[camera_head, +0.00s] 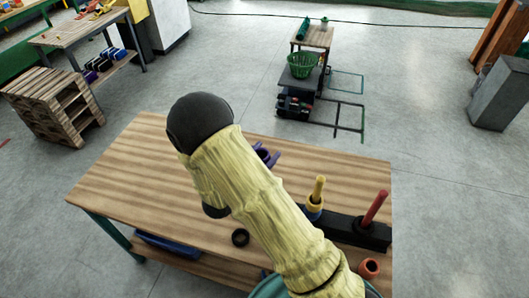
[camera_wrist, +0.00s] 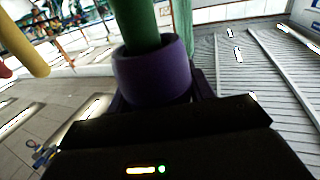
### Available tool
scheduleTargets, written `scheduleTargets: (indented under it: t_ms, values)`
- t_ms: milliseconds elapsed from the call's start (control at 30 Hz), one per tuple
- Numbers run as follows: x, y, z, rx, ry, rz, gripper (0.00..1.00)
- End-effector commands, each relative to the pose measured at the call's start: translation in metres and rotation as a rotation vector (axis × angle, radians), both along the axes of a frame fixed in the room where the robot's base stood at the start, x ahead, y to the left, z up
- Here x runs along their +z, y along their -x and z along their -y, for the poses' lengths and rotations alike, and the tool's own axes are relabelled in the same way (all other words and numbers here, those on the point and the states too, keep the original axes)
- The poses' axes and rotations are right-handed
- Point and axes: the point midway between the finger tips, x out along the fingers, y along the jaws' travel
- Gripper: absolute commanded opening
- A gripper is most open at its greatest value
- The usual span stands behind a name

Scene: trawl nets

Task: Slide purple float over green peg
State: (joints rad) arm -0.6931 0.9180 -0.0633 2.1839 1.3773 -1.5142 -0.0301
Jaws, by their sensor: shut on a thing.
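A purple float (camera_wrist: 152,78), a short thick ring, is held between the dark fingers of my gripper (camera_wrist: 160,98) in the wrist view. The green peg (camera_wrist: 137,22) runs from the top of that view to the float's opening, and its end is hidden by the float's near wall. It looks inside the ring, but I cannot tell how deep. In the head view purple parts (camera_head: 265,156) show beyond my arm; the green peg is hidden there.
An orange ring (camera_head: 369,268) and a black ring (camera_head: 240,238) lie nearby. The table's left is clear.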

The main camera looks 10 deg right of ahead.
Motion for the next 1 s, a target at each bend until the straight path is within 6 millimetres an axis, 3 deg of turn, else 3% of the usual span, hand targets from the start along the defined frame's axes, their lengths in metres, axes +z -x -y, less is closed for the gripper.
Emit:
scheduleTargets:
  t_ms: [333, 767, 800, 900, 1000]
  values:
    - [-0.020, 0.000, 0.000, 0.000, 0.000, 0.000, 0.30]
    - [-0.022, 0.000, 0.000, 0.000, 0.000, 0.000, 0.30]
    - [-0.022, 0.000, 0.000, 0.000, 0.000, 0.000, 0.60]
    - [-0.022, 0.000, 0.000, 0.000, 0.000, 0.000, 0.78]
    - [-0.022, 0.000, 0.000, 0.000, 0.001, -0.001, 0.78]
